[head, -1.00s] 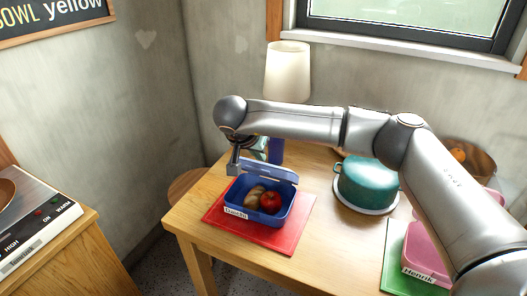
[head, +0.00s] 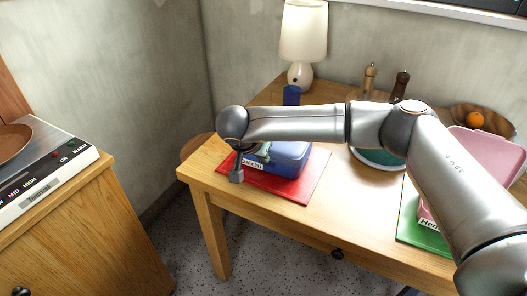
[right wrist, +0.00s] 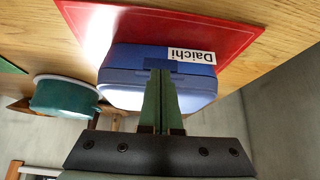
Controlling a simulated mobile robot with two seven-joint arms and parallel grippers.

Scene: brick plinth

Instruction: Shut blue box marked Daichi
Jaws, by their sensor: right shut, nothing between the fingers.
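The blue box (head: 289,157) with the white Daichi label sits on a red mat (head: 316,182) at the table's left end. Its lid lies down over it, and no food shows inside. In the right wrist view the box (right wrist: 205,86) appears upside down, with the label readable and the lid against the body. My right gripper (head: 237,176) is shut and empty at the box's front left. Its fingers (right wrist: 160,72) reach across the box's front by the latch; whether they touch is unclear. My arm hides part of the box. My left gripper is out of view.
A teal pot (head: 378,158) stands right of the box, partly behind my arm. A pink box (head: 487,152) with its lid raised is on a green mat (head: 418,232). A lamp (head: 302,35), a blue cup (head: 291,95) and two mills stand behind.

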